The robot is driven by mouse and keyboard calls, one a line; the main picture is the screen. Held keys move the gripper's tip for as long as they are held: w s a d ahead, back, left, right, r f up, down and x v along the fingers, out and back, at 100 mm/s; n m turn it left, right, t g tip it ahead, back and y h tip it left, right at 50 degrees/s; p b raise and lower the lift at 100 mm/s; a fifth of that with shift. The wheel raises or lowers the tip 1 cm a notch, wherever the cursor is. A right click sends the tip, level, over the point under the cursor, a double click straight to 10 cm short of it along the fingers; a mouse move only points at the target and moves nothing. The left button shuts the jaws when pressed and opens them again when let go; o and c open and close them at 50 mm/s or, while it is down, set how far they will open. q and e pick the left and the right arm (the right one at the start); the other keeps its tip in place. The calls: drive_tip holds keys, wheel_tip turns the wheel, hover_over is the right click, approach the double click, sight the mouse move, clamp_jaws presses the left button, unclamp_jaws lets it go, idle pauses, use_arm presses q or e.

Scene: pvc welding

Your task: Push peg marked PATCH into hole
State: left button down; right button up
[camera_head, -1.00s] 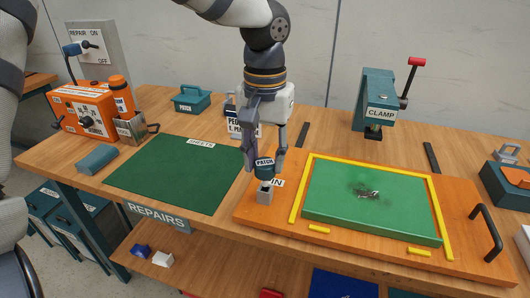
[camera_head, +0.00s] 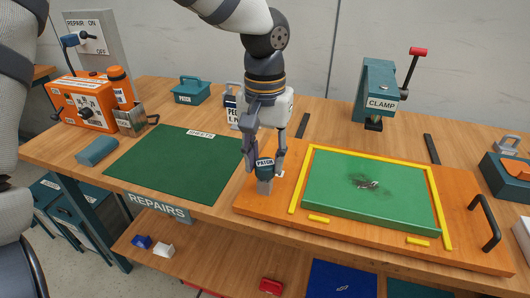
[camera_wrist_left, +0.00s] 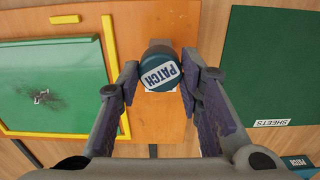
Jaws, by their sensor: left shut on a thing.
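The PATCH peg has a dark teal cap with a white label (camera_head: 265,164) and a grey square shank (camera_head: 265,186). It stands about upright at the left end of the orange board (camera_head: 262,208). My left gripper (camera_head: 265,158) points down and is shut on the cap. In the left wrist view the cap (camera_wrist_left: 160,69) sits between the two fingers (camera_wrist_left: 159,82). The shank's lower end meets the board's surface in the head view; the hole itself is hidden, so its depth cannot be told. The right gripper is out of view.
A green sheet (camera_head: 335,200) with a dark damaged spot lies inside yellow strips (camera_head: 296,190) on the board. The clamp (camera_head: 380,90) stands behind. The dark green SHEETS mat (camera_head: 175,165) lies left. A black handle (camera_head: 485,222) rises at the board's right end.

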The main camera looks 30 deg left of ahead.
sight(265, 163)
use_arm(q)
drive_tip(key=shift+f, duration=0.55)
drive_tip(key=c, duration=1)
unclamp_jaws()
drive_tip(key=shift+c, duration=0.2)
drive_tip(key=shift+r, duration=0.15)
wheel_tip(265, 163, up, 12)
